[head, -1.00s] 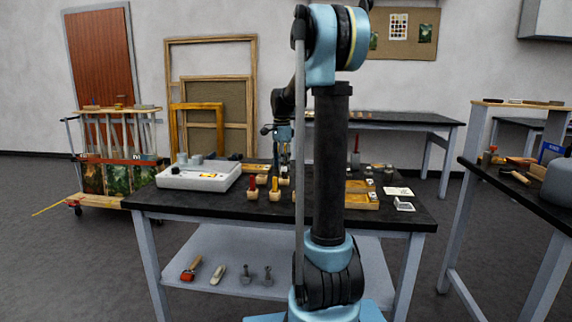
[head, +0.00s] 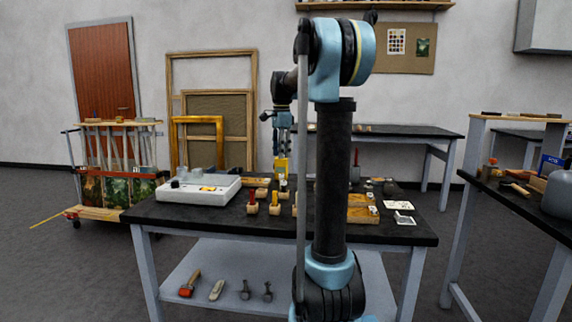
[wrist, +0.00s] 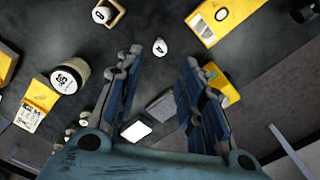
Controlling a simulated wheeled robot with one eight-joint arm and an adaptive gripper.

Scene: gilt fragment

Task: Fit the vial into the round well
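My gripper (head: 282,150) hangs above the back of the dark table (head: 190,214). In the wrist view its two fingers (wrist: 161,75) are spread with a clear gap and nothing held between them. A small white round top with a dark mark (wrist: 160,46) shows beyond the fingertips; I cannot tell whether it is the vial. A similar white top (wrist: 103,14) sits in a wooden holder (wrist: 118,15). A yellow item (head: 281,168) shows just below the gripper in the head view; contact is unclear. I cannot make out the round well.
A white case (head: 198,190) stands at the table's left. Wooden blocks with red and yellow handles (head: 275,203) stand near the front. A white-topped jar (wrist: 68,79) and yellow boxes (wrist: 218,18) surround the gripper. My arm column hides part of the table.

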